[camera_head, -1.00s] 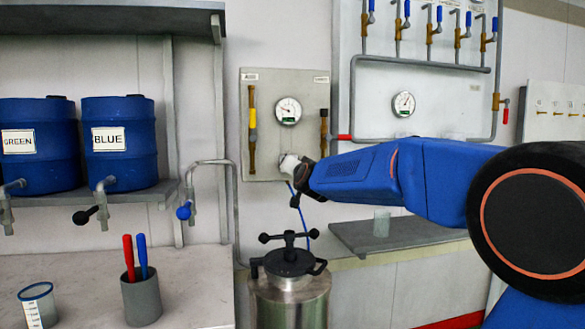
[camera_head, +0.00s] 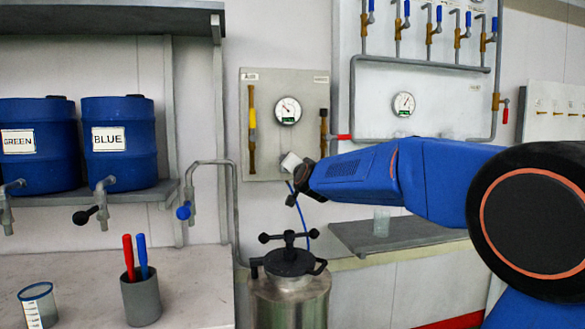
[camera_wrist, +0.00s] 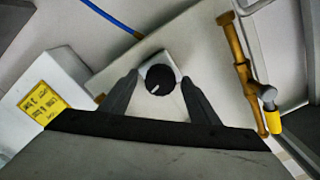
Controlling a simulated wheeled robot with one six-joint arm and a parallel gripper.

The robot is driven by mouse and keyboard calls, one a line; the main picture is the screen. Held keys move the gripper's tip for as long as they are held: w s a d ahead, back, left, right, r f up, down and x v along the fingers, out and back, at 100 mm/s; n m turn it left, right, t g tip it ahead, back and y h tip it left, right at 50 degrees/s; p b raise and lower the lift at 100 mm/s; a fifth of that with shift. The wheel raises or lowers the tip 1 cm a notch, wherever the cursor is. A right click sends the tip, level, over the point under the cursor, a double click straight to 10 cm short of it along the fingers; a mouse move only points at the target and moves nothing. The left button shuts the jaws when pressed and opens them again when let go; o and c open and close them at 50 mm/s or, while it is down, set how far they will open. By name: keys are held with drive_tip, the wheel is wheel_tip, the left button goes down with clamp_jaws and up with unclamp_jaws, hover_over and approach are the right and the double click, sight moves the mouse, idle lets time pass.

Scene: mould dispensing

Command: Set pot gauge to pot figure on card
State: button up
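The pot gauge (camera_head: 288,110) is a round white dial on the grey wall panel (camera_head: 262,84). Its needle points up and left; its numbers are too small to read. Below it, a white block (camera_head: 290,161) stands at the end of my arm. In the wrist view, a black knob (camera_wrist: 160,79) with a white mark sits on a white body between the two fingers of my gripper (camera_wrist: 160,85). The fingers are apart, with a small gap seen on each side of the knob. I cannot make out a card with the pot figure.
A brass valve with a yellow handle (camera_head: 252,117) is left of the gauge, another brass fitting (camera_head: 323,130) right. A lidded metal pot (camera_head: 290,290) stands below. A yellow label (camera_wrist: 42,103), unreadable, shows in the wrist view. A second gauge (camera_head: 404,104) hangs further right.

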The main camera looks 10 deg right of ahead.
drive_tip(key=s, duration=1.7)
drive_tip(key=shift+s, duration=0.2)
drive_tip(key=s+f+n+g+y, duration=0.3)
drive_tip(key=s+f+n+g, duration=0.4)
drive_tip(key=s+f, duration=1.15)
drive_tip(key=s+d+f+g+h, duration=0.1)
drive_tip(key=s+d+f+g, duration=0.2)
drive_tip(key=s+f, duration=0.5)
drive_tip(key=s+d+f+n+g+h, duration=0.1)
drive_tip(key=s+d+f+g+h, duration=0.1)
drive_tip(key=s+f, duration=0.6)
drive_tip(key=s+d+g, duration=0.1)
drive_tip(key=s+d, duration=0.1)
drive_tip(key=s, duration=0.1)
drive_tip(key=shift+w+r, duration=0.1)
idle(2.3)
